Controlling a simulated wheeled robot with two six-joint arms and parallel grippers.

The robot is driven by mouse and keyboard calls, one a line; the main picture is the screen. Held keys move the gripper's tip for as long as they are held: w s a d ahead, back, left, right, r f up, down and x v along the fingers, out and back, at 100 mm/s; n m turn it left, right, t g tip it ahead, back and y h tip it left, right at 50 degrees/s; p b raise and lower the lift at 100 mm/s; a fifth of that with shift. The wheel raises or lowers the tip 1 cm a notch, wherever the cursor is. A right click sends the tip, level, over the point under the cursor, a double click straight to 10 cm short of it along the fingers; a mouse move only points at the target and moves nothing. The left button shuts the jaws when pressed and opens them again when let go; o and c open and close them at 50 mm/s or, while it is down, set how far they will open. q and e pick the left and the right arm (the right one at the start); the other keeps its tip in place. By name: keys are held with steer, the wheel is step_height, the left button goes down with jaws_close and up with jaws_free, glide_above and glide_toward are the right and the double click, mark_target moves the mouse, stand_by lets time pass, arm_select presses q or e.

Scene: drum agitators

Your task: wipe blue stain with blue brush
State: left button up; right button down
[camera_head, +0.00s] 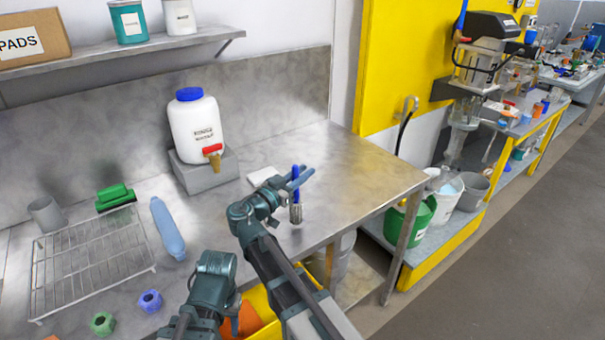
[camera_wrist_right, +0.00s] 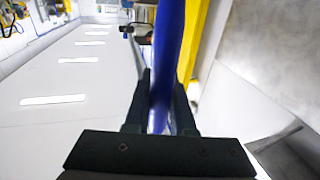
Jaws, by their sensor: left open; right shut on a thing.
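The blue brush (camera_head: 296,212) has a blue handle and a grey head pointing down, at or just above the steel bench top. My right gripper (camera_head: 294,183) is shut on its handle, near the bench's right part. In the right wrist view the blue handle (camera_wrist_right: 166,70) runs upright between the two dark fingers (camera_wrist_right: 160,108); the brush head is not seen there. My left gripper (camera_head: 214,268) is at the bench's front edge, away from the brush; its fingers are hard to make out. I cannot make out a blue stain in either view.
On the bench (camera_head: 360,185) are a white jug (camera_head: 196,128) on a grey block, a white pad (camera_head: 266,176), a wire rack (camera_head: 90,258), a blue bottle (camera_head: 167,230), and green blocks (camera_head: 115,196). Bare steel lies right of the brush. A yellow bin (camera_head: 262,302) stands below.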

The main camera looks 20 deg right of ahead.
steer(key=shift+r+p, duration=1.6)
steer(key=shift+r, duration=0.4)
step_height(320, 180, up, 3)
steer(key=p, duration=0.3)
